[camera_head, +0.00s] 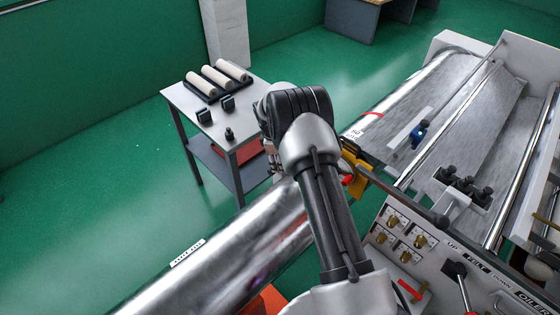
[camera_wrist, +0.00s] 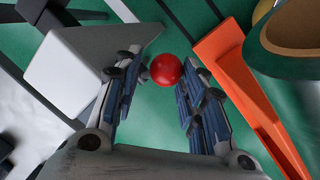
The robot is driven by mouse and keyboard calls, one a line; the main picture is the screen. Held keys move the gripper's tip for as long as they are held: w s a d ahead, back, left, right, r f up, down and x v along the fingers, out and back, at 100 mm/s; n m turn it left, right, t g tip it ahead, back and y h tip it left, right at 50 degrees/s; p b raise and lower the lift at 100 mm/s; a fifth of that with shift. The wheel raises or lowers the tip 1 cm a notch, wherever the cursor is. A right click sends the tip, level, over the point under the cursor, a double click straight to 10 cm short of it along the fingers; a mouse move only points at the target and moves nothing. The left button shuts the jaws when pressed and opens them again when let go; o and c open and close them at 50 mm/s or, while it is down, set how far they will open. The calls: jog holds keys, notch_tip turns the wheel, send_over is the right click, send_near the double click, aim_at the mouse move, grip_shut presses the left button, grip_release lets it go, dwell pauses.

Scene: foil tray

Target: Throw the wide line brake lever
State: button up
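In the wrist view, a round red knob (camera_wrist: 166,69) sits between the fingertips of my gripper (camera_wrist: 160,88). The fingers are apart on either side of it. A gap shows at the left finger; the right finger looks very close to the knob, and I cannot tell if it touches. The knob's stem is hidden. In the head view, a small red knob (camera_head: 348,180) shows beside a yellow bracket (camera_head: 356,165) at the machine's edge, right of my arm. My arm hides most of the gripper there. I cannot read a brake label.
A long metal roller (camera_head: 225,255) runs below my arm. The control panel (camera_head: 385,262) with brass knobs and a felt lever (camera_head: 456,270) lies at right. A grey table (camera_head: 188,100) with rollers stands behind. An orange bar (camera_wrist: 245,90) runs close to the right finger.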

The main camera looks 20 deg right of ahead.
jog(key=shift+w+r, duration=0.1)
jog(key=shift+r, duration=0.45)
notch_tip(320, 180, up, 11)
jog(key=a, duration=0.2)
jog(key=shift+s, duration=0.3)
jog(key=shift+f, duration=0.1)
